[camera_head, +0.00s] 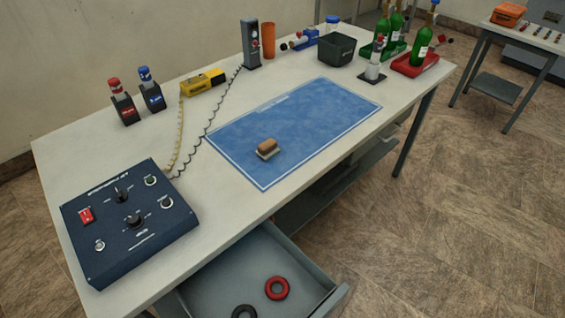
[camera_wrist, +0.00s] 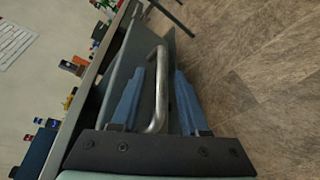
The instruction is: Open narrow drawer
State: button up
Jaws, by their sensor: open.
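A grey drawer (camera_head: 215,285) under the workbench is pulled out in the head view, and its lower part is cut off by the frame edge. Inside it lie a red ring (camera_head: 277,288) and a dark ring (camera_head: 244,312). In the wrist view, my gripper (camera_wrist: 159,72) is open, with its two blue fingers apart. A bent metal bar handle (camera_wrist: 158,98) shows between the fingers, with a gap to the right finger. My gripper does not show in the head view.
The workbench (camera_head: 225,190) carries a blue control box (camera_head: 130,220), a blue mat (camera_head: 310,125) with a brown-topped block (camera_head: 267,147), and bottles at the back right. A grey shelf (camera_head: 340,190) is below. The tiled floor at right is largely clear.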

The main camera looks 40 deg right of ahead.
jog(key=v, duration=1.2)
